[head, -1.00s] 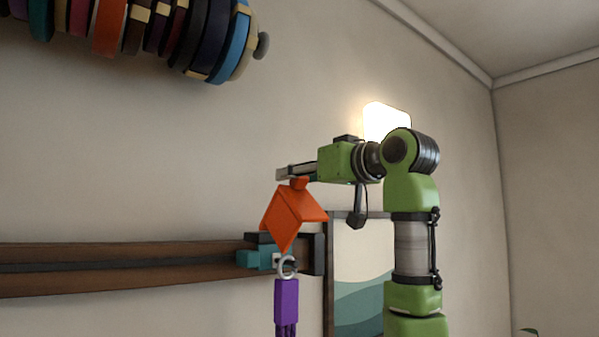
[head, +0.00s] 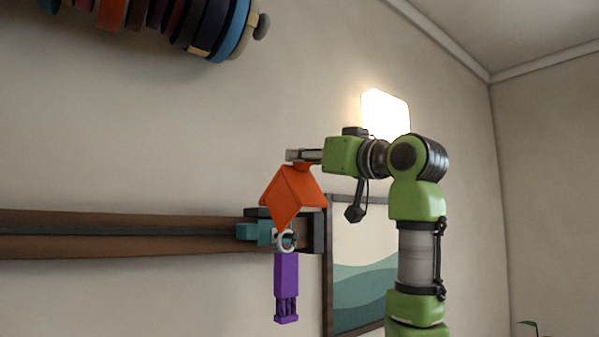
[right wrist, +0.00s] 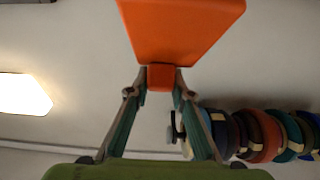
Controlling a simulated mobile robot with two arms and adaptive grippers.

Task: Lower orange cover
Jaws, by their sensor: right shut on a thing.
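The orange cover (head: 292,195) is a folded, roof-shaped piece with a small knob on top. My right gripper (head: 298,157) is shut on that knob from the right and holds the cover in front of the wall. The right wrist view shows the fingers (right wrist: 160,78) on either side of the knob, with the cover (right wrist: 182,30) beyond it. In the head view the cover's lower corner overlaps the teal block (head: 256,232) and comes close to a grey ring (head: 281,246). I cannot tell whether they touch. My left gripper is not in view.
A purple piece (head: 287,275) hangs below the ring. The teal block sits near the right end of a brown wall rail (head: 120,233). A framed picture (head: 360,265) is behind my right arm. Several coloured spools (head: 190,25) are at upper left. A lit lamp (head: 385,115) is on the wall.

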